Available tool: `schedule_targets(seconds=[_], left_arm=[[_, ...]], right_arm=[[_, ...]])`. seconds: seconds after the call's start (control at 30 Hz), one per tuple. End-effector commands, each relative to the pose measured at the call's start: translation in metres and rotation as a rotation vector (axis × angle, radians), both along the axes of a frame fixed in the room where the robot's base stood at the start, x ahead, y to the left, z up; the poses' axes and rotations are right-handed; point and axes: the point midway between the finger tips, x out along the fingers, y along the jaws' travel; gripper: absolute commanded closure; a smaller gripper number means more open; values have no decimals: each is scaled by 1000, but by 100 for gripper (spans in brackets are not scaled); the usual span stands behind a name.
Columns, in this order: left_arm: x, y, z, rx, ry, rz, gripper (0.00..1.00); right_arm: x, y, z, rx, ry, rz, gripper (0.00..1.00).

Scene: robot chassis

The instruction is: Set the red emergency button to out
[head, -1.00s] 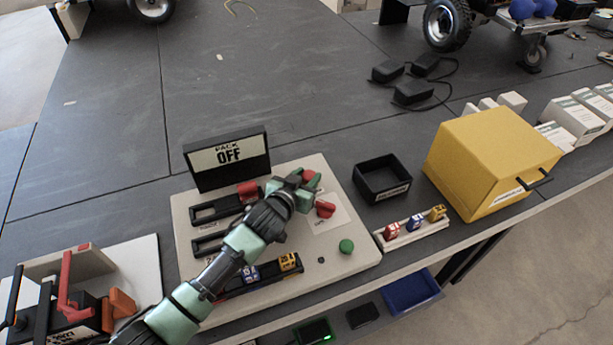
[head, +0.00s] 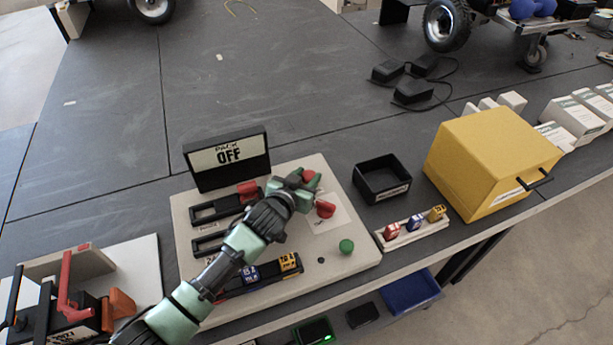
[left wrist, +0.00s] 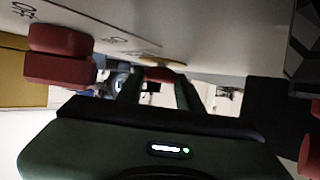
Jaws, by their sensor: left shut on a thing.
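The red emergency button (head: 309,175) is on the white panel (head: 345,258), at its upper right in the head view. My left gripper (head: 306,182) reaches across the panel from the lower left, with its fingertips at the button. In the left wrist view the red button (left wrist: 160,74) shows between the two green fingers, against a yellow base (left wrist: 165,62). The gripper is shut on it. The gripper hides part of the button, and I cannot tell whether it is in or out. My right gripper is not in view.
A display reading PACK OFF (head: 228,157) stands behind the panel. A red knob (head: 325,209) and a green button (head: 346,246) are close by on the panel. A black tray (head: 382,180) and yellow box (head: 490,160) stand to the right.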

Motion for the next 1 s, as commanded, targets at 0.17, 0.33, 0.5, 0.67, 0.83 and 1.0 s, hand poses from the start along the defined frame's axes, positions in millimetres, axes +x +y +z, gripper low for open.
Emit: schedule_targets(seconds=[0.17,0.33,0.5,0.67,0.83,1.0], left_arm=[[0,0,-1,0,1,0,100],[0,0,0,0,1,-1,100],[0,-1,12,-1,1,-1,100],[0,0,18,-1,1,-1,100],[1,-1,18,-2,-4,-1,100],[1,-1,18,-2,-4,-1,41]], right_arm=[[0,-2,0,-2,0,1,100],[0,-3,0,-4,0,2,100],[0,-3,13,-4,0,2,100],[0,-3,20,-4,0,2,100],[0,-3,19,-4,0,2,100],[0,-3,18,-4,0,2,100]])
